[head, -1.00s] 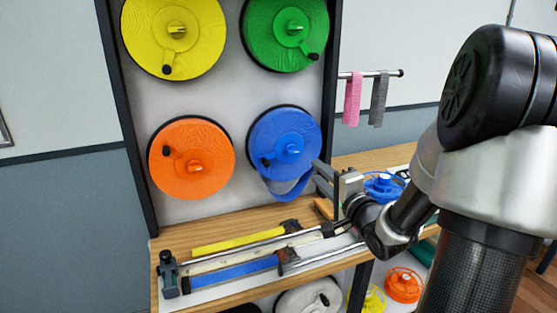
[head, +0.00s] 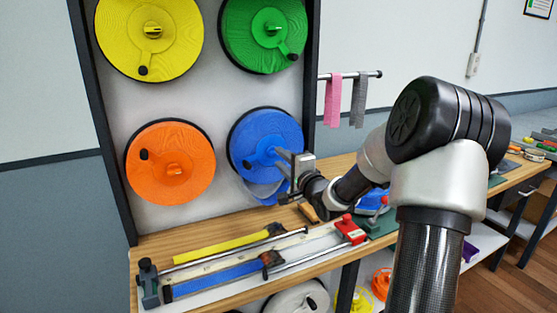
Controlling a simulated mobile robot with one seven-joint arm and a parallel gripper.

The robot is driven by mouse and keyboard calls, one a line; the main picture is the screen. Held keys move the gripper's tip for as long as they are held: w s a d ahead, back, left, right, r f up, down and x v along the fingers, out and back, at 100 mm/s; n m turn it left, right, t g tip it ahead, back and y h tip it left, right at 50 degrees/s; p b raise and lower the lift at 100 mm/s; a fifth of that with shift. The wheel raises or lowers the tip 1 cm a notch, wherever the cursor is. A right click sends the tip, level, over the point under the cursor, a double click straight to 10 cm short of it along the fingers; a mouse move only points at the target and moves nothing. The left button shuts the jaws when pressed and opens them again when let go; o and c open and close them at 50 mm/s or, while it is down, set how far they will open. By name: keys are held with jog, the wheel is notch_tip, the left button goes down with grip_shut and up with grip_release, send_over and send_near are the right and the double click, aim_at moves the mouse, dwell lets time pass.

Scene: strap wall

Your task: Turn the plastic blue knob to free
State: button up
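The blue reel (head: 265,130) is the lower right of the round reels on the wall panel. Its plastic blue knob (head: 268,150) stands at the reel's middle and is partly hidden by my gripper. My gripper (head: 278,158) is just in front of the reel's lower right part, with its fingers close to the knob. The fingers look apart, with a gap between them. I cannot tell whether they touch the knob.
Yellow (head: 150,50), green (head: 262,45) and orange (head: 170,180) reels share the panel. A rod at the right holds pink (head: 333,100) and grey (head: 359,100) straps. The wooden bench (head: 150,245) below bears a rail fixture with yellow and blue strips.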

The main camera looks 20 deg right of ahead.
aim_at(274, 153)
jog(key=shift+w, duration=1.2)
grip_shut()
